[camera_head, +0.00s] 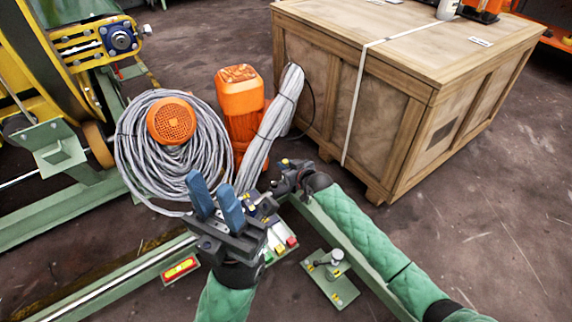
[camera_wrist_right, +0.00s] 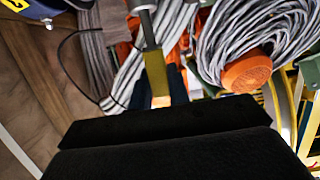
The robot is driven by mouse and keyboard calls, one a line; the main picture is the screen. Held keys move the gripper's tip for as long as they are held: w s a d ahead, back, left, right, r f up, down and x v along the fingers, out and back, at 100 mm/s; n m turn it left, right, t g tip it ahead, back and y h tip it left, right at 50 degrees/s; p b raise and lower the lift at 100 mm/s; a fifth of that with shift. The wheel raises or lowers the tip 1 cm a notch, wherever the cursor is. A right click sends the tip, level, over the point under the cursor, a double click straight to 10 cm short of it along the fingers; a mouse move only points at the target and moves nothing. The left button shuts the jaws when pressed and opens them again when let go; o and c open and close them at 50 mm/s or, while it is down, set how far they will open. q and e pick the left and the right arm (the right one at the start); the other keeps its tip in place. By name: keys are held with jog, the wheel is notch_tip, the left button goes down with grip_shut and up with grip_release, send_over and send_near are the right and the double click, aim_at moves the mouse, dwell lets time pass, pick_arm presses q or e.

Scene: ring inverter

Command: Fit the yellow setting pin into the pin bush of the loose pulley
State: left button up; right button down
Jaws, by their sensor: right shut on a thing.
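My right gripper (camera_head: 283,172) is at the middle of the head view, in front of the grey cable and the crate. In the right wrist view it is shut on the yellow setting pin (camera_wrist_right: 156,74), which has a grey metal shaft at the top. In the head view the pin is too small to tell apart. My left gripper (camera_head: 209,182) is empty, its two blue fingers apart and pointing up, in front of the coiled cable. I cannot make out for certain the loose pulley or its pin bush.
A large wooden crate (camera_head: 352,110) stands right. A green plate (camera_head: 340,292) with a metal knob lies below my right arm. Green machine framing is at left. Floor at lower right is clear.

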jog(key=shift+f+b, duration=0.6)
jog(key=shift+f, duration=0.9)
jog(key=c, duration=1.3)
grip_release()
jog(key=shift+o, duration=0.2)
jog(key=shift+s, duration=0.1)
jog(key=p+v, duration=0.2)
jog(key=v, duration=0.5)
jog(key=shift+s+d, duration=0.2)
jog(key=shift+r, duration=0.15)
jog(key=shift+r, duration=0.1)
